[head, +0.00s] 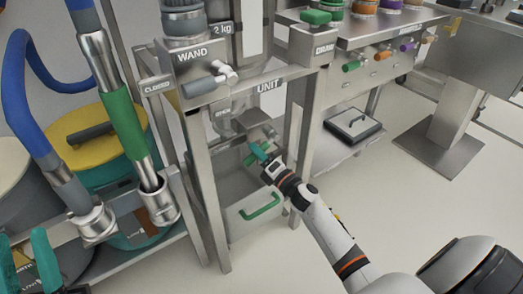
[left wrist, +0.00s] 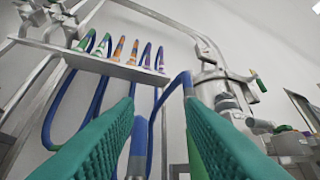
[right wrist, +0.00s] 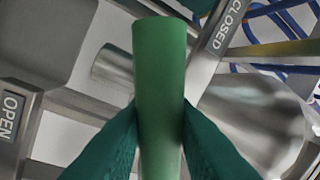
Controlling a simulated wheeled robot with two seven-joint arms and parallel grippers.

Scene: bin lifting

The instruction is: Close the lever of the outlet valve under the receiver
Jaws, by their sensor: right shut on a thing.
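My right gripper (head: 259,153) reaches in under the receiver (head: 224,122) in the UNIT frame. In the right wrist view its teal fingers (right wrist: 160,140) are shut on the green lever (right wrist: 160,60) of the outlet valve, one on each side. A CLOSED plate (right wrist: 229,32) is right of the lever and an OPEN plate (right wrist: 12,115) is far left; the lever lies between them, nearer CLOSED. In the head view the lever is mostly hidden by my fingers. My left gripper (head: 24,262) is at the lower left; its fingers stand wide apart and empty in the left wrist view (left wrist: 165,145).
A bin with a green handle (head: 261,207) stands below the valve, between the frame's steel legs (head: 213,205). A thick hose with a green sleeve (head: 125,120) and a yellow-lidded drum (head: 95,138) are at left.

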